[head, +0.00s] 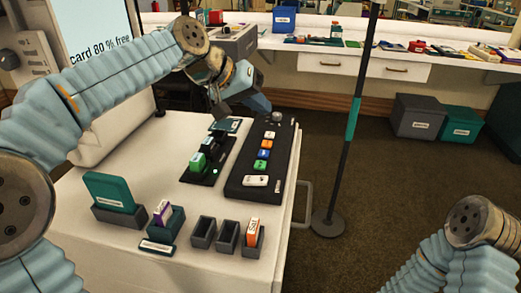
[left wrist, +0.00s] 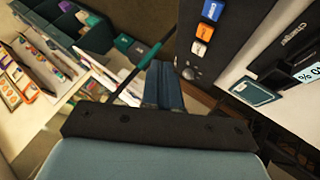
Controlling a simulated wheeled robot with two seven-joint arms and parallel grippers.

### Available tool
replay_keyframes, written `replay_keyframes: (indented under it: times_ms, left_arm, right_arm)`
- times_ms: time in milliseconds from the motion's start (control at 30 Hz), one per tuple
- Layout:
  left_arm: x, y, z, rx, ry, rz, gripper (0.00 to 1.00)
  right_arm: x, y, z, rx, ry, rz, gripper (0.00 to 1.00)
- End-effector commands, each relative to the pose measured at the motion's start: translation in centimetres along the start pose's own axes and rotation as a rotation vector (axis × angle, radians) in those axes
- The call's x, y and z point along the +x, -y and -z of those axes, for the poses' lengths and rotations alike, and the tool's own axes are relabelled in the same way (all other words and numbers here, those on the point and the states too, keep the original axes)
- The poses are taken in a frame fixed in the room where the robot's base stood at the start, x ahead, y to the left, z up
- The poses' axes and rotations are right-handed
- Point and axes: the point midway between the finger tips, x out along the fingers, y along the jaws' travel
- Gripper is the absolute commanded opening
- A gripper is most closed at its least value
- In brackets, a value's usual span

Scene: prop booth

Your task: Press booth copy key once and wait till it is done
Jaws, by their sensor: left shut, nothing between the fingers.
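The black key panel (head: 236,187) lies on the white cart top, with a column of coloured keys and a knob (head: 276,118) at its far end. The keys include a blue one (head: 264,153), orange ones and white ones; their labels are too small to read, so I cannot tell which is copy. My left gripper (head: 262,103) is shut and empty, near the panel's far end. In the left wrist view its fingers (left wrist: 165,85) are beside the knob (left wrist: 188,73), apart from the blue key (left wrist: 212,10) and orange key (left wrist: 204,32). My right gripper is out of view.
A screen (head: 100,30) reads "card 80 % free". A charger (head: 200,172) with green and black items stands left of the panel. Small holders (head: 228,236) stand at the cart's front. A pole (head: 347,140) rises right of the cart; a long counter (head: 340,58) is behind.

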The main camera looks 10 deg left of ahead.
Motion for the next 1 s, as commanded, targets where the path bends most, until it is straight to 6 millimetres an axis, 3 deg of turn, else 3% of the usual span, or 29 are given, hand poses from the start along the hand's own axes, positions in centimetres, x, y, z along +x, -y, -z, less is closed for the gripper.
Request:
replay_keyframes:
  times_ms: [367, 600, 1000]
  left_arm:
    - [2.2, 1.7, -1.6, -0.001, 0.001, 0.002, 0.00]
    - [4.9, 3.6, -3.6, 0.000, -0.001, 0.001, 0.00]
    - [6.2, 4.5, -4.5, -0.001, 0.000, 0.000, 0.00]
  right_arm:
    - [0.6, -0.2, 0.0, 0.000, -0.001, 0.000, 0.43]
    - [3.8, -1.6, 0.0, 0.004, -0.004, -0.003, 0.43]
    - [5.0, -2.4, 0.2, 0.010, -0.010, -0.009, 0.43]
